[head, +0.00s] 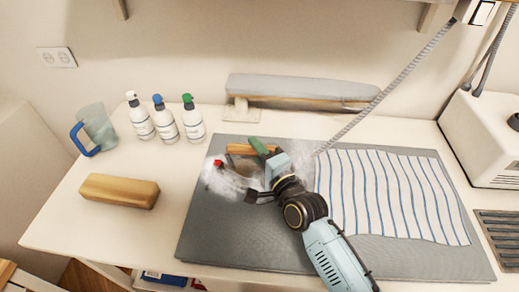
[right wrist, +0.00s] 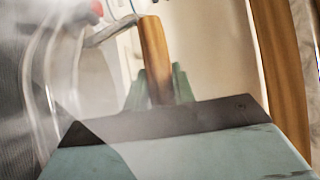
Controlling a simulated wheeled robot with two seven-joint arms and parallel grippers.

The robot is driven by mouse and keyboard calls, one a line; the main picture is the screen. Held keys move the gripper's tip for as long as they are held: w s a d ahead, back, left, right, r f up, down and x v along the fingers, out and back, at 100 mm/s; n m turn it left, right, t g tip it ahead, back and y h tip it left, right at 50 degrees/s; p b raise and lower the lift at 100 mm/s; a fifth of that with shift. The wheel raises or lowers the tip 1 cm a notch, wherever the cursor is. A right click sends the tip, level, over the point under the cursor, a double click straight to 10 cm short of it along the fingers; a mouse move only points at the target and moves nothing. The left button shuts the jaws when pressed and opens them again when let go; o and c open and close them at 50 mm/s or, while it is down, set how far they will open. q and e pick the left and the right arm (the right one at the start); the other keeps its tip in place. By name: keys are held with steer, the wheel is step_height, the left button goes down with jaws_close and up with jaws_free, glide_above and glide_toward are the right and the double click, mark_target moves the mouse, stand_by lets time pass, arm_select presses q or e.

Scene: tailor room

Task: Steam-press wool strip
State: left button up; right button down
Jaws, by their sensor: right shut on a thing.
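My right gripper (head: 258,147) is shut on the wooden handle (head: 238,149) of a steam iron, over the left part of the grey pressing mat (head: 225,235). The right wrist view shows the green fingers on both sides of the handle (right wrist: 154,55). A red knob (head: 218,163) shows at the iron's left end. White steam surrounds the iron and blurs its base, so I cannot tell whether it touches the mat. A white cloth with blue stripes (head: 390,195) lies flat on the mat's right part. I cannot make out a separate wool strip. My left gripper is out of view.
A wooden block (head: 120,191) lies left of the mat. A jug (head: 98,127) and spray bottles (head: 166,122) stand behind it. A padded sleeve board (head: 300,88) is at the back. A grey hose (head: 395,85) hangs over the table. A white machine (head: 485,140) stands right.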

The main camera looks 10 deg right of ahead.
mark_target(234, 150)
steer(key=shift+w+a+r, duration=0.1)
steer(key=shift+a+r, duration=0.05)
steer(key=shift+r, duration=0.15)
steer(key=shift+w+a+r, duration=0.1)
steer(key=shift+w+a, duration=0.1)
steer(key=shift+a, duration=0.75)
steer(key=shift+w+a+f, duration=0.1)
steer(key=shift+w+a, duration=0.1)
steer(key=shift+a, duration=0.7)
steer(key=shift+w+a+r, duration=0.1)
steer(key=shift+w+a, duration=0.1)
steer(key=shift+a, duration=0.75)
steer(key=shift+s+p, duration=0.1)
steer(key=shift+p, duration=0.25)
steer(key=shift+s+a+p, duration=0.2)
steer(key=shift+s+p, duration=0.25)
steer(key=shift+s, duration=0.35)
steer(key=shift+s+a+p, duration=0.15)
steer(key=shift+s+p, duration=0.25)
steer(key=shift+s, duration=0.35)
step_height(234, 150, up, 7)
steer(key=p, duration=0.7)
